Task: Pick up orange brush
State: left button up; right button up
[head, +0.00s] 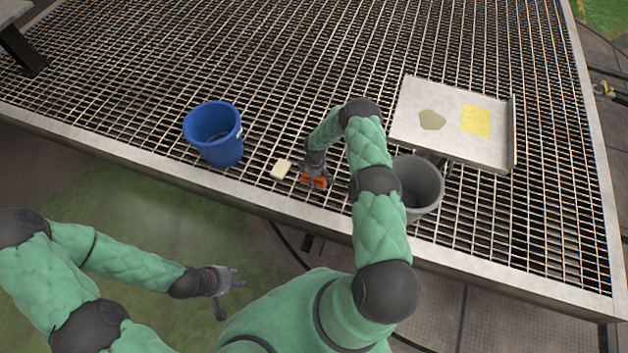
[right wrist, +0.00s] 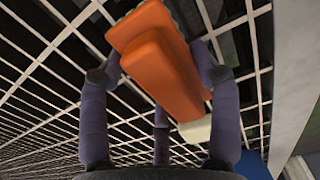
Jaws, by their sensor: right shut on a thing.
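The orange brush (head: 314,181) is at the front part of the grated table, between the blue bucket and the grey bucket. In the right wrist view the orange brush (right wrist: 160,62) fills the space between the fingers. My right gripper (head: 313,172) is shut on it from above; its fingers (right wrist: 160,75) press both sides of the brush. I cannot tell whether the brush touches the grating. My left gripper (head: 232,279) is empty, its fingers apart, off the table at the lower left.
A blue bucket (head: 222,150) and a cream block (head: 281,169) stand left of the brush. A grey bucket (head: 427,187) stands to the right. A metal tray (head: 455,99) with a yellow patch and a grey-green patch lies behind it. The grating (head: 270,60) behind is clear.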

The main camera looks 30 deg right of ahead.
jog(key=shift+r+p, duration=0.4)
jog(key=shift+r, duration=0.1)
notch_tip(320, 180, up, 2)
jog(key=shift+r+p, duration=0.1)
jog(key=shift+p, duration=0.6)
jog(key=shift+s+a+r+p, duration=0.9)
jog(key=shift+s+a+r, duration=0.35)
jog(key=shift+a+r, duration=0.6)
jog(key=shift+s+a+r+p, duration=0.85)
jog(key=shift+s+a+r, duration=0.45)
jog(key=shift+a, duration=0.85)
jog(key=shift+s+a+r+p, duration=0.9)
jog(key=shift+s+a+r, duration=0.25)
jog(key=shift+a+r, duration=0.75)
jog(key=shift+a+f, duration=0.1)
jog(key=shift+f, duration=0.1)
